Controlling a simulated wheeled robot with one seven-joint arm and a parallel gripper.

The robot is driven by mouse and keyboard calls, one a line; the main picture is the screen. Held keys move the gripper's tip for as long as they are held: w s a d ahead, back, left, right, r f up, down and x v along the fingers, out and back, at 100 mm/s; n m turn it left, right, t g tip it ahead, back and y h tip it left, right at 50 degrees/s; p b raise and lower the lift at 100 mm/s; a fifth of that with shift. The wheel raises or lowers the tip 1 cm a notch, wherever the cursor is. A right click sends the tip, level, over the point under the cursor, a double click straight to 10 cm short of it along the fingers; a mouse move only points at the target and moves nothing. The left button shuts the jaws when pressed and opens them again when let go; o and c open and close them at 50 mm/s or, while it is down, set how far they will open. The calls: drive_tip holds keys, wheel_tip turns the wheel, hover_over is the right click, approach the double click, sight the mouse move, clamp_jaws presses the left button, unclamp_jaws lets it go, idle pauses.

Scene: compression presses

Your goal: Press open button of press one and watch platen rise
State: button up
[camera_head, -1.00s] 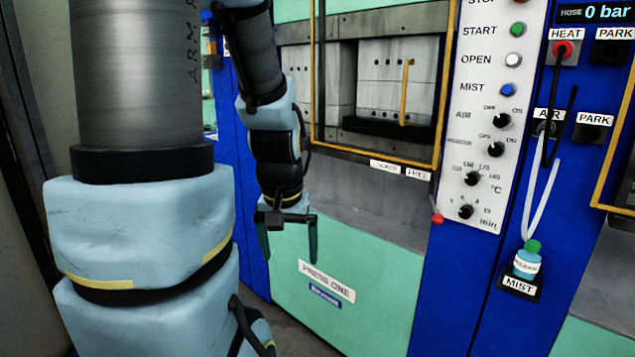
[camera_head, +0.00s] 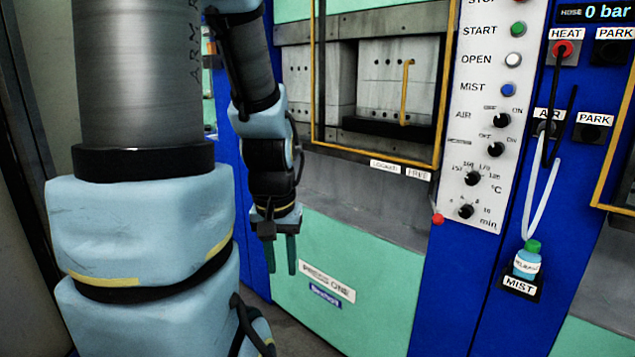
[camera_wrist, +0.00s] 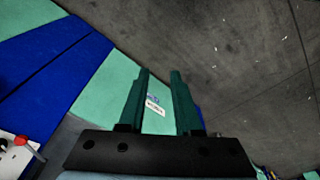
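The OPEN button (camera_head: 513,60) is a white round button on the white control panel (camera_head: 478,125) of press one (camera_head: 345,290), between the green START button (camera_head: 517,30) and the blue MIST button (camera_head: 508,89). Inside the yellow-framed opening is the platen area (camera_head: 395,85), with a dark lower block (camera_head: 395,130). My gripper (camera_head: 281,266) points down in front of the press's green lower front, well left of and below the buttons. In the wrist view its two dark green fingers (camera_wrist: 160,78) are apart with nothing between them. The panel's edge shows at the lower left there.
A red-knobbed lever (camera_head: 437,219) sticks out below the opening, left of the panel. A green-capped bottle (camera_head: 527,262) stands in the MIST holder, with hoses (camera_head: 541,195) above. Floor (camera_wrist: 230,60) lies below.

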clamp_jaws()
idle(0.9)
